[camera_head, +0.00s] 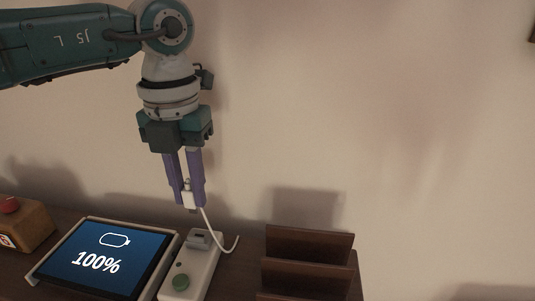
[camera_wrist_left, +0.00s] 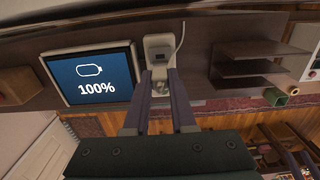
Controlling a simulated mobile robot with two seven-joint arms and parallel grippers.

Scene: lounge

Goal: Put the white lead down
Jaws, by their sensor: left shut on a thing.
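My left gripper (camera_head: 187,197) points down and is shut on the white plug of the white lead (camera_head: 189,199). The plug is held in the air above the shelf top. The lead's thin white cable (camera_head: 213,232) hangs from the plug and curls up at its end, right of a white charging block (camera_head: 205,277). The block has a grey part on top and a green button. In the left wrist view the block (camera_wrist_left: 158,43) lies beyond my two purple fingers (camera_wrist_left: 159,97). My right gripper is not in view.
A tablet (camera_head: 103,257) showing "100%" lies left of the block. A wooden box with a red button (camera_head: 11,206) is at the far left. A dark wooden rack (camera_head: 307,245) stands at the right. A narrow strip of shelf is bare between block and rack.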

